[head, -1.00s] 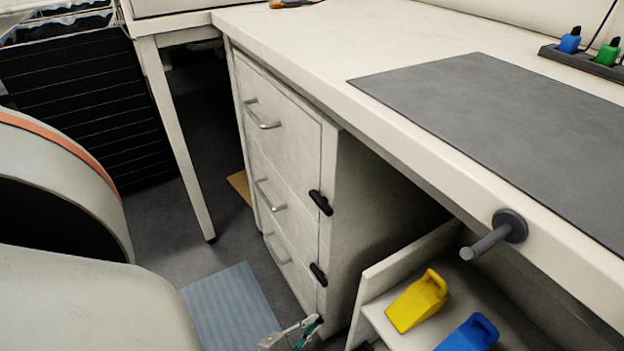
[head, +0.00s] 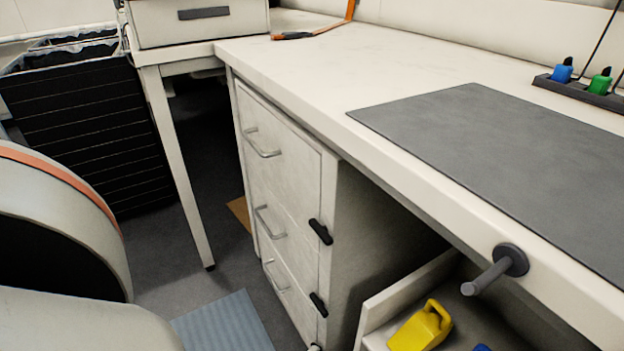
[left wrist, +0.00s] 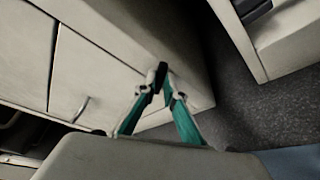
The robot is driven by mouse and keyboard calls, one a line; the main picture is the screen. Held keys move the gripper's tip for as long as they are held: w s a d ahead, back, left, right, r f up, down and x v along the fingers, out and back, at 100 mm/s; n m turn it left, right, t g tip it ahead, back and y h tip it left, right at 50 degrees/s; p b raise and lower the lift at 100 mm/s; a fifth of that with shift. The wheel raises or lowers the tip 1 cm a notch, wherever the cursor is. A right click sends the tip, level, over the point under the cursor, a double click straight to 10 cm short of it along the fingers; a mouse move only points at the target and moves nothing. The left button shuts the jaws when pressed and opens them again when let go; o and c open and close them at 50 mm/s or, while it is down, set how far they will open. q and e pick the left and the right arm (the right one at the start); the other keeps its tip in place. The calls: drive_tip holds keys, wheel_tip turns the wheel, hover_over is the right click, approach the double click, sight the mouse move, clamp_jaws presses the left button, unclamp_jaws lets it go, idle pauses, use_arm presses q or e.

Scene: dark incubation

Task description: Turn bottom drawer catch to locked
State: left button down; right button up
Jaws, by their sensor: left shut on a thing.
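The white drawer cabinet (head: 285,190) stands under the bench with its three drawers shut. Two black catches show on its right edge in the head view, an upper one (head: 320,231) and a lower one (head: 318,304), both slanted. A black catch (left wrist: 161,72) also shows in the left wrist view, at the cabinet's edge. My left gripper (left wrist: 163,92), with teal fingers, is shut on this catch. In the head view only a bit of this gripper shows at the bottom edge, below the two catches. Whether the held catch is locked I cannot tell.
An open shelf or drawer with a yellow container (head: 421,328) is right of the cabinet. A grey peg (head: 497,270) sticks out from the bench front. A blue mat (head: 224,324) lies on the floor. The floor before the cabinet is otherwise clear.

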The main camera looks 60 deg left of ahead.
use_arm(q)
drive_tip(key=shift+s, duration=0.1)
drive_tip(key=c, duration=2.1)
unclamp_jaws()
drive_tip(key=shift+c, duration=0.2)
drive_tip(key=shift+r, duration=0.15)
drive_tip(key=shift+a+r, duration=0.1)
drive_tip(key=shift+r, duration=4.75)
